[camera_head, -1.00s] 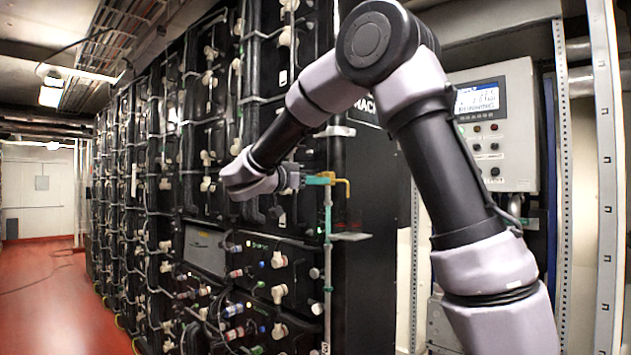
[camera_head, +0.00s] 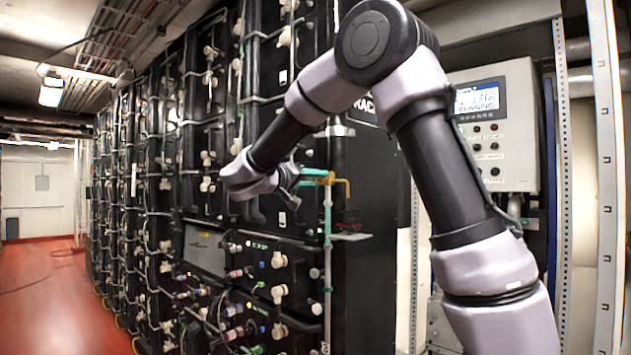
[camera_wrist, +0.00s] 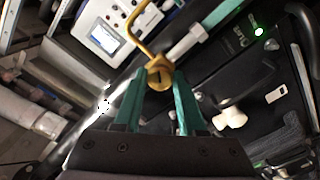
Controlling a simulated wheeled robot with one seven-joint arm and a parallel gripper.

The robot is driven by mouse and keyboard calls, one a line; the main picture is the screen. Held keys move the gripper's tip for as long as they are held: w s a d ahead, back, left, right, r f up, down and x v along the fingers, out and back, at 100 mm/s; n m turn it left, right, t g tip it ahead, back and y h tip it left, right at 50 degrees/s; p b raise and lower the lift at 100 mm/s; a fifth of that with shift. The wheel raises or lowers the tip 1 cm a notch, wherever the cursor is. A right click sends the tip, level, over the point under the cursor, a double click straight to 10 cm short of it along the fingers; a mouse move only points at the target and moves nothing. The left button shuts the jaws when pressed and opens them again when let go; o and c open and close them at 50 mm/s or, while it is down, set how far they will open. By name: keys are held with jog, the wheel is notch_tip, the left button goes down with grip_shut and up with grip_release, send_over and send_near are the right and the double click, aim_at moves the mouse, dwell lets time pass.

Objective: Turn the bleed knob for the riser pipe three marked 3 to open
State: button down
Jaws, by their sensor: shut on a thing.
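The brass bleed knob (camera_wrist: 160,76) sits at the end of a light pipe, with a bent brass spout (camera_wrist: 138,35) beside it, in the wrist view. A dark mark shows on the knob's face. My gripper (camera_wrist: 158,92) has its two green fingers on either side of the knob and is shut on it. In the head view my gripper (camera_head: 315,177) reaches the brass fitting (camera_head: 343,183) at the top of the pale green riser pipe (camera_head: 327,240). The knob itself is mostly hidden there by the fingers. A small label (camera_head: 325,348) is low on the pipe.
Black battery racks (camera_head: 160,190) with many pale fittings fill the left and middle. A grey control panel (camera_head: 500,125) with a lit display hangs at the right, behind my arm.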

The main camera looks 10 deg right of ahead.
jog(key=n, duration=0.6)
jog(key=shift+n, duration=0.3)
jog(key=n, duration=1.2)
jog(key=shift+n, duration=0.4)
jog(key=n, duration=0.6)
jog(key=shift+n, duration=0.3)
jog(key=c, duration=0.5)
grip_release()
jog(key=shift+a, duration=0.1)
